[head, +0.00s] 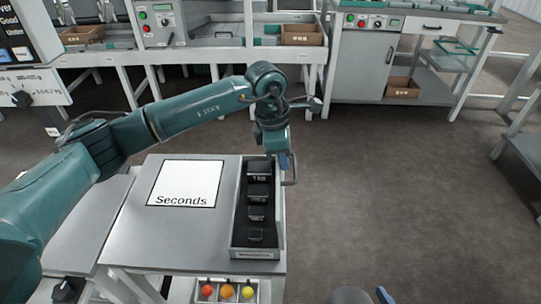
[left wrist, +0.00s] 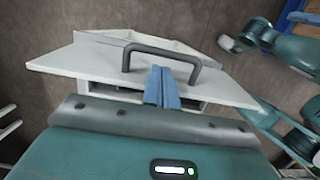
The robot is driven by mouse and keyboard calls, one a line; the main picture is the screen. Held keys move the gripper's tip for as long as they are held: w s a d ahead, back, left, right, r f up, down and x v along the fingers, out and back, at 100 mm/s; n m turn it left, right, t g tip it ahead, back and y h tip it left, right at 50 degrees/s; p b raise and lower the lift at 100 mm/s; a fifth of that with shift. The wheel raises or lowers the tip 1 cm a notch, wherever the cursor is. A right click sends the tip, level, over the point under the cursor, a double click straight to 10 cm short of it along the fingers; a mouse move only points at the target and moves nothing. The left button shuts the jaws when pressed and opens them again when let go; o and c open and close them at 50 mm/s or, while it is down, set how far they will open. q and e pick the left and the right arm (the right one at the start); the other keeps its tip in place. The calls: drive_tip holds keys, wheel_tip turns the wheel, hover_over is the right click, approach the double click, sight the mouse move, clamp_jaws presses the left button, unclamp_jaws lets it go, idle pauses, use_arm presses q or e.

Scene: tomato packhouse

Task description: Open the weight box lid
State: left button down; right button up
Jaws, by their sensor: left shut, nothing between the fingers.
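The weight box (head: 255,253) is a long dark tray at the right side of a grey table. Several dark weights (head: 256,213) of decreasing size show in a row inside it, the largest at the far end. I cannot make out a separate lid over them. My left gripper (head: 285,163) is at the box's far end, beside a U-shaped handle (head: 294,174). In the left wrist view its blue fingertips (left wrist: 162,88) are together and empty, in front of the dark handle (left wrist: 178,52) on a pale panel; contact is unclear. My right gripper (head: 385,296) barely shows at the bottom edge.
A white "Seconds" sheet (head: 186,183) lies on the table (head: 160,240) left of the box. Red, orange and yellow balls (head: 227,291) sit in a holder below the front edge. Machines (head: 365,60) stand at the back.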

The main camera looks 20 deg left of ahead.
use_arm(q)
drive_tip(key=shift+w+d+f, duration=0.1)
drive_tip(key=shift+w+d, duration=0.15)
drive_tip(key=shift+d, duration=0.7)
use_arm(e)
drive_tip(key=shift+d+r, duration=0.1)
drive_tip(key=shift+r, duration=0.15)
